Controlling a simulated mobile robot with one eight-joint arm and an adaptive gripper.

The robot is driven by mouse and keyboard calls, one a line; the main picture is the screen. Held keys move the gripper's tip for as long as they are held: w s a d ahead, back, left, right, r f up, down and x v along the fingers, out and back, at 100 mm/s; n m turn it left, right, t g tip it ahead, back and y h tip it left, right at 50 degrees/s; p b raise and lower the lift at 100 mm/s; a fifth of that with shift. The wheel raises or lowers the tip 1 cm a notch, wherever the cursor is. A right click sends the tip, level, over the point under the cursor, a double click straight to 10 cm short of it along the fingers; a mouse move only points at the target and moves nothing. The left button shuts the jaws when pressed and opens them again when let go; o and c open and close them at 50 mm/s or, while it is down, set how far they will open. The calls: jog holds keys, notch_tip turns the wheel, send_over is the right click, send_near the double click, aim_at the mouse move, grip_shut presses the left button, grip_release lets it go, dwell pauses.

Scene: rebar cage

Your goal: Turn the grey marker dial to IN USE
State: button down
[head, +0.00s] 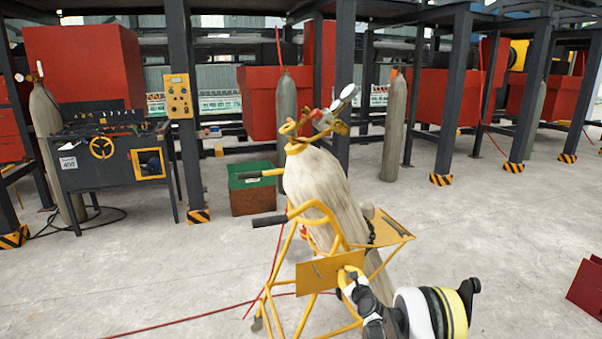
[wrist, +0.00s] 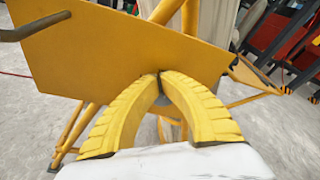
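A yellow plate (head: 322,278) is fixed to the frame of a yellow cylinder trolley. A small dark grey bar (head: 318,271) shows on its face and looks like the marker dial. In the wrist view a grey-brown bar (wrist: 36,26) stands in front of the plate (wrist: 105,50) at the upper left, cut off by the picture edge. No IN USE lettering is legible. My gripper (head: 346,274) is at the plate's right end. Its yellow fingers (wrist: 160,75) meet at the tips, with nothing seen between them, right of the bar and apart from it.
The trolley (head: 315,212) carries a pale gas cylinder (head: 325,185) with a valve on top. Its black handle grips (head: 270,220) stick out left. A red hose (head: 200,317) lies on the floor. A workbench (head: 110,165) and a green-topped box (head: 252,188) stand behind.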

jog(key=shift+r, duration=0.1)
jog(key=shift+a+r, duration=0.2)
jog(key=shift+r, duration=0.1)
jog(key=f+v, duration=0.1)
jog(key=v, duration=0.5)
jog(key=shift+d, duration=0.4)
